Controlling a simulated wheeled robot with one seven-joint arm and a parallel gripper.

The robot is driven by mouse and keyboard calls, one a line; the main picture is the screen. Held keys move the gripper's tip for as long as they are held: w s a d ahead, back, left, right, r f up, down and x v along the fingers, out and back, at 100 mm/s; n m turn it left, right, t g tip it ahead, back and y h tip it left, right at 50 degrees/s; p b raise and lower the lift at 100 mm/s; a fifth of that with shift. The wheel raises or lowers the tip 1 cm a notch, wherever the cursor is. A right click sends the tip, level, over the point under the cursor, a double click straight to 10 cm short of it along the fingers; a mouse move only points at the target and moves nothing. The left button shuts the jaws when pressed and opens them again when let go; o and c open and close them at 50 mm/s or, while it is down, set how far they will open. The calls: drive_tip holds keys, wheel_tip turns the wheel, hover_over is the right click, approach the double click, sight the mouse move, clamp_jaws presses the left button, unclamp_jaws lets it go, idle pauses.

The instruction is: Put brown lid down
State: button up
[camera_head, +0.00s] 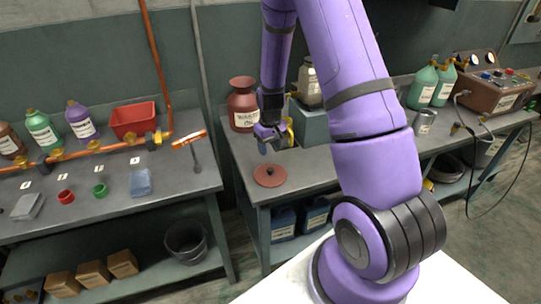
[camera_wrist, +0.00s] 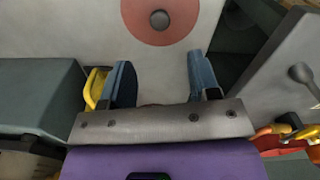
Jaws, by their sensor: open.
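The brown lid (camera_head: 270,175) lies flat on the grey workbench near its front left corner, with a dark knob in its middle. It also shows in the wrist view (camera_wrist: 160,22) at the top, partly cut off by the frame edge. My gripper (camera_head: 272,146) is above and behind the lid, pointing down. In the wrist view its two blue-grey fingers (camera_wrist: 158,82) are spread apart with nothing between them. The lid is beyond the fingertips, apart from them.
A brown-red waste oil pot (camera_head: 242,105) stands open behind the lid. A grey-green box (camera_head: 314,125) with a metal canister on it is right of my gripper. A yellow part (camera_wrist: 96,88) is close beside the left finger. Bench is clear around the lid.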

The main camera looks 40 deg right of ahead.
drive_tip(key=s+a+r+t, duration=0.1)
drive_tip(key=s+a+r, duration=0.15)
drive_tip(key=r, duration=0.55)
drive_tip(key=s+a+r+t, duration=0.1)
drive_tip(key=s+a+r, duration=0.15)
drive_tip(key=r, duration=0.55)
drive_tip(key=s+a+r, duration=0.1)
drive_tip(key=a+r, duration=0.2)
drive_tip(key=r, duration=0.6)
drive_tip(key=s+a+r+t, duration=0.1)
drive_tip(key=s+a+r, duration=0.1)
drive_tip(key=s+r, duration=0.4)
drive_tip(key=s+a+r+t, duration=0.2)
drive_tip(key=s+r, duration=0.4)
drive_tip(key=s, duration=0.8)
drive_tip(key=shift+s+a+r+n, duration=0.15)
drive_tip(key=shift+s+a+n, duration=0.15)
drive_tip(key=shift+a, duration=0.25)
